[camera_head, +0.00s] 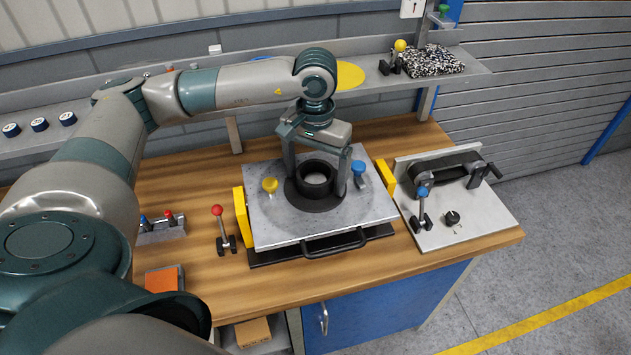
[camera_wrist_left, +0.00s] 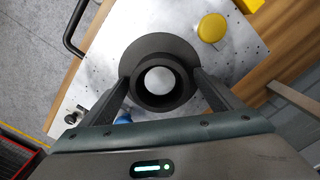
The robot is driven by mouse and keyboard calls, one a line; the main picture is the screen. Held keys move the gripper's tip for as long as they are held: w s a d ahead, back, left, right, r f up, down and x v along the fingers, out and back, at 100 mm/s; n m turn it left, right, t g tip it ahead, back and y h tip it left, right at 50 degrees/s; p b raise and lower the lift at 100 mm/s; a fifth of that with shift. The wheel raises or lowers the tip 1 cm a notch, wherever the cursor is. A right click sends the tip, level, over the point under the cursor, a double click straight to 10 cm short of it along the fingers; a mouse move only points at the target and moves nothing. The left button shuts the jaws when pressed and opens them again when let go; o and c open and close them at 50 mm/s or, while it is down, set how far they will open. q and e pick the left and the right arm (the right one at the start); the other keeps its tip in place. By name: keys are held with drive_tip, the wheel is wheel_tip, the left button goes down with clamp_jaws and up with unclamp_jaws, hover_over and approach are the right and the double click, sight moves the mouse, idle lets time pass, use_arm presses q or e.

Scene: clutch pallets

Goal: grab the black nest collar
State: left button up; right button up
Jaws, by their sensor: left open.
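The black nest collar (camera_head: 317,182) stands on the grey metal plate (camera_head: 270,225) on the workbench, a short upright ring on a wide round flange. A pale round core shows inside its opening. Whether either finger touches the ring cannot be told. My right gripper is not in view.
A yellow knob (camera_head: 270,185) and a blue knob (camera_head: 358,168) stand on the plate close to the collar. Yellow blocks (camera_head: 243,218) flank the plate, and a black handle (camera_head: 335,243) is at its front. A clamp fixture (camera_head: 455,200) stands right; a red-topped lever (camera_head: 218,212) stands left.

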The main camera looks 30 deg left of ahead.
use_arm(q)
drive_tip(key=c, duration=1.3)
drive_tip(key=shift+c, duration=0.2)
drive_tip(key=shift+r, duration=0.1)
drive_tip(key=shift+r, duration=0.75)
wheel_tip(320, 180, up, 3)
drive_tip(key=shift+f+p, duration=0.15)
drive_tip(key=shift+p, duration=0.2)
drive_tip(key=w+d+r, duration=0.5)
drive_tip(key=w+r, duration=0.1)
drive_tip(key=w, duration=0.4)
drive_tip(key=shift+w+d+r+b, duration=0.15)
drive_tip(key=shift+d+r+b, duration=0.15)
drive_tip(key=shift+r+b, duration=0.1)
